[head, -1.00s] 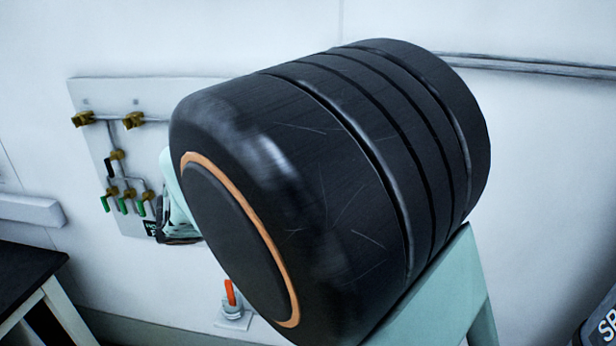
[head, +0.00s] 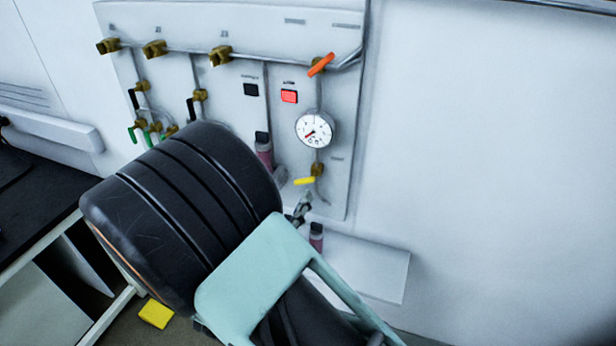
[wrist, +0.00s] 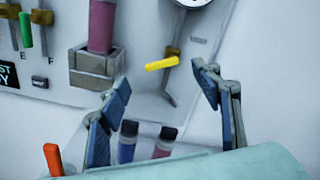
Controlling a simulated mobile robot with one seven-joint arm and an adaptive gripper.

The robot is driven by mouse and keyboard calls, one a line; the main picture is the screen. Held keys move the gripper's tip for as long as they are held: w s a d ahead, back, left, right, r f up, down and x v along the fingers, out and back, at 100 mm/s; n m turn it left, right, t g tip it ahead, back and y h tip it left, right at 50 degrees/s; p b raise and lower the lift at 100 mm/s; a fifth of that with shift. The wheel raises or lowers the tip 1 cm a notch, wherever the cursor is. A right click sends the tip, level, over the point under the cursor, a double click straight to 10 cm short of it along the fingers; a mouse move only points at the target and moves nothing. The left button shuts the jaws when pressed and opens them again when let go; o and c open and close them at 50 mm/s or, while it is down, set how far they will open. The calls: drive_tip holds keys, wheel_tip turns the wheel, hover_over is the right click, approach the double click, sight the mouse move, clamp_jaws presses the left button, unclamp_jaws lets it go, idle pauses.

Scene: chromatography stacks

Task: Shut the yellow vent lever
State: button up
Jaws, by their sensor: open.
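The yellow vent lever (head: 304,181) sits on a brass valve low on the wall panel, below the round gauge (head: 314,129). Its handle points left, close to level. In the wrist view the lever (wrist: 162,63) shows between my open fingers and beyond them, apart from both. My gripper (wrist: 160,90) is open and empty. In the head view one part of my gripper (head: 302,207) shows just below the lever; the rest is hidden behind my arm.
A pink column (head: 264,151) stands left of the yellow lever. Two dark-capped vials show below in the wrist view (wrist: 128,142). A white shelf (head: 365,268) juts out lower right.

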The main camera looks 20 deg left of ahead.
sight(302, 181)
drive_tip(key=w, duration=0.6)
drive_tip(key=w+d+p, duration=0.1)
drive_tip(key=w, duration=0.2)
drive_tip(key=shift+c, duration=0.6)
drive_tip(key=c, duration=1.1)
